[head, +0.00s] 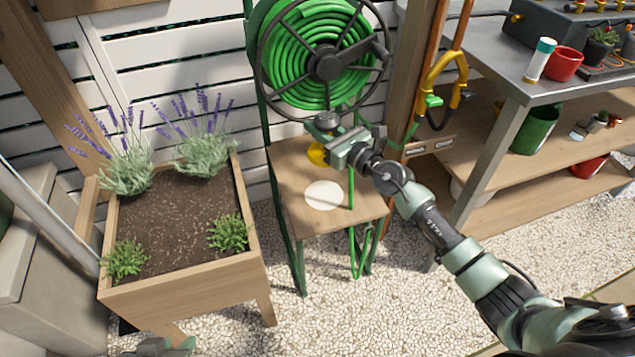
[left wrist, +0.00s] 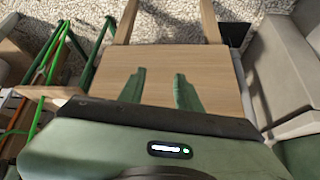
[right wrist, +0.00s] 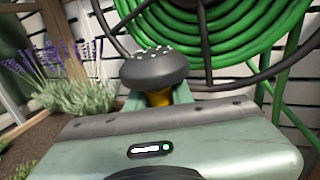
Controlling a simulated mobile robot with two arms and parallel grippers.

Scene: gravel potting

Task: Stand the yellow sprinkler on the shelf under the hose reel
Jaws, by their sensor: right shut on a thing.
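The yellow sprinkler (head: 317,155) has a dark round head (right wrist: 155,66) and a yellow body, mostly hidden behind my right gripper. My right gripper (head: 338,143) is shut on it, head up, in front of the lower part of the green hose reel (head: 300,62). The wooden shelf (head: 290,165) is below the reel, with a white round disc (head: 323,195) on its top. The sprinkler is above the back of the shelf; I cannot tell whether it touches. My left gripper (left wrist: 160,92) is open and empty before a wooden panel, far from the shelf.
A wooden planter (head: 190,280) with lavender stands left of the shelf. A metal-topped bench (head: 480,58) with pots stands at right. The shelf top around the disc is clear.

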